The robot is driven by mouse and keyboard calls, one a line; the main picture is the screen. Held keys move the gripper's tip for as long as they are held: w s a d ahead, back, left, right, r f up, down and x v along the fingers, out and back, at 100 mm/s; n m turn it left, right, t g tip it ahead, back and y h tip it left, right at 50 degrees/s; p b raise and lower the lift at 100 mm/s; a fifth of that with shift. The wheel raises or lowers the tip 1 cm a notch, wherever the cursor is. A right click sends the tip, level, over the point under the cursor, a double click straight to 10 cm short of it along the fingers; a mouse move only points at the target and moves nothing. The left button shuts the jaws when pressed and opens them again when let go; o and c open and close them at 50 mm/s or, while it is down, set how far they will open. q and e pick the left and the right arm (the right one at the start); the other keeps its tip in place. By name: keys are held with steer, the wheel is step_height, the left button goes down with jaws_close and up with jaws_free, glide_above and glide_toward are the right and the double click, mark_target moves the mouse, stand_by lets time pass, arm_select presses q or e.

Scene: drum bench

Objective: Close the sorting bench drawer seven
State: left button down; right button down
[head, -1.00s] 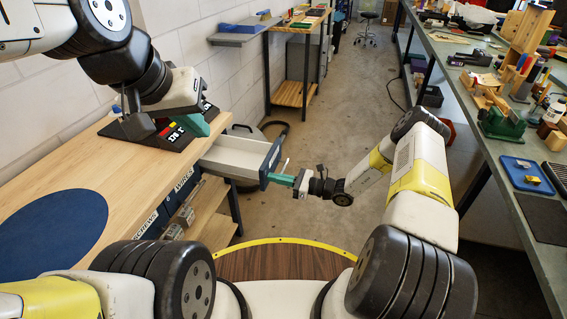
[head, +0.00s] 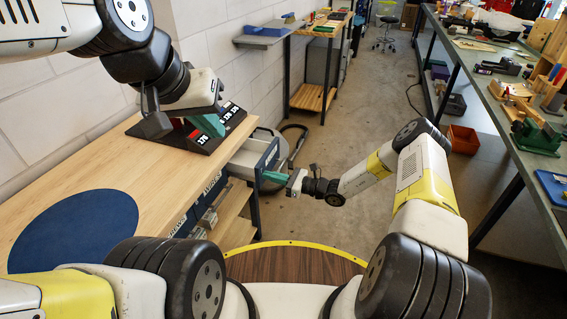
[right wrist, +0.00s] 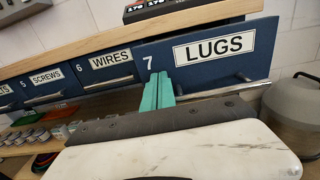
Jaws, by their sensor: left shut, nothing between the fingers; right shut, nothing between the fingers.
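Drawer seven has a blue front labelled "7 LUGS" (right wrist: 207,52) in the right wrist view. In the right wrist view the fingers (right wrist: 158,92) meet the front below the 7; contact is hard to tell. My left gripper (head: 207,124) is shut and empty above the bench top, by the black display stand.
The wooden sorting bench (head: 165,160) carries a blue round mat (head: 75,228) and the black stand (head: 190,137). Drawers five, six "WIRES" (right wrist: 110,61) and "SCREWS" look shut. A grey bin (right wrist: 298,105) stands beside drawer seven. A cluttered workbench runs along the right.

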mark_target(237, 166)
steer(key=x, duration=1.3)
steer(key=shift+f, duration=0.1)
steer(key=shift+w+a, duration=0.15)
steer(key=shift+a, duration=0.15)
steer(key=shift+r, duration=0.25)
